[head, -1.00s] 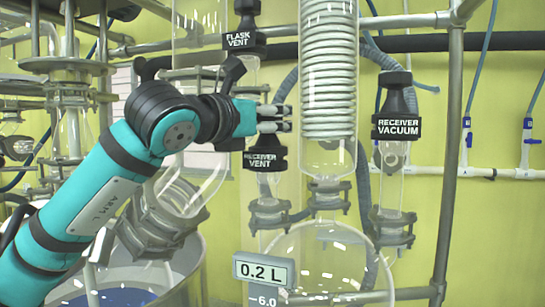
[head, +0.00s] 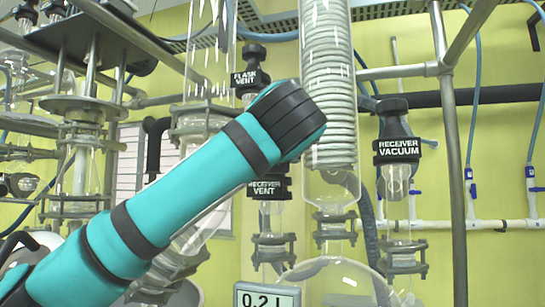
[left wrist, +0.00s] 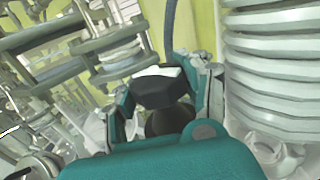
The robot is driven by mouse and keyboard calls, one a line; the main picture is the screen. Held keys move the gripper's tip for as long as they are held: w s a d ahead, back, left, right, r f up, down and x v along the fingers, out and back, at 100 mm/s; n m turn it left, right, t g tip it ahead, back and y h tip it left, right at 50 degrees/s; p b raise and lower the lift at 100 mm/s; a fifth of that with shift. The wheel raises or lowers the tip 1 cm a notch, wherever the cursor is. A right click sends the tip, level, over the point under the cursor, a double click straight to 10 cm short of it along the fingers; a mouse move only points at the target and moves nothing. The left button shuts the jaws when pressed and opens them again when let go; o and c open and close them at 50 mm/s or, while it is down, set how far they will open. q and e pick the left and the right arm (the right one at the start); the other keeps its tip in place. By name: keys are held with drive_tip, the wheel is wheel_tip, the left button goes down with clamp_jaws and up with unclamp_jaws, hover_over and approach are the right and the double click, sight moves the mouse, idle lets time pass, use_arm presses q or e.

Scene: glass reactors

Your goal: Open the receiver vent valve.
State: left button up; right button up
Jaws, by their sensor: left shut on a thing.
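The receiver vent valve (head: 268,188) is a black, labelled cap on a clear glass neck, left of the coiled condenser in the head view. My left arm covers its top there, and the left gripper itself is hidden behind my arm. In the left wrist view my left gripper (left wrist: 164,88) is shut on a black knob (left wrist: 158,90), with a finger on each side. The knob fits the top of the receiver vent valve. How far it is turned cannot be told. My right gripper is not in view.
The flask vent valve (head: 250,79) stands just behind and above my arm. The glass condenser coil (head: 328,110) is close on the right. The receiver vacuum valve (head: 397,150) and a metal post (head: 452,180) stand further right. A readout (head: 266,298) is below.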

use_arm(q)
drive_tip(key=shift+d+f, duration=0.15)
drive_tip(key=shift+f, duration=0.1)
drive_tip(key=o, duration=1.3)
drive_tip(key=shift+s+r, duration=0.2)
drive_tip(key=shift+s, duration=0.1)
drive_tip(key=shift+w+a, duration=0.1)
drive_tip(key=shift+a, duration=0.1)
drive_tip(key=shift+r, duration=0.1)
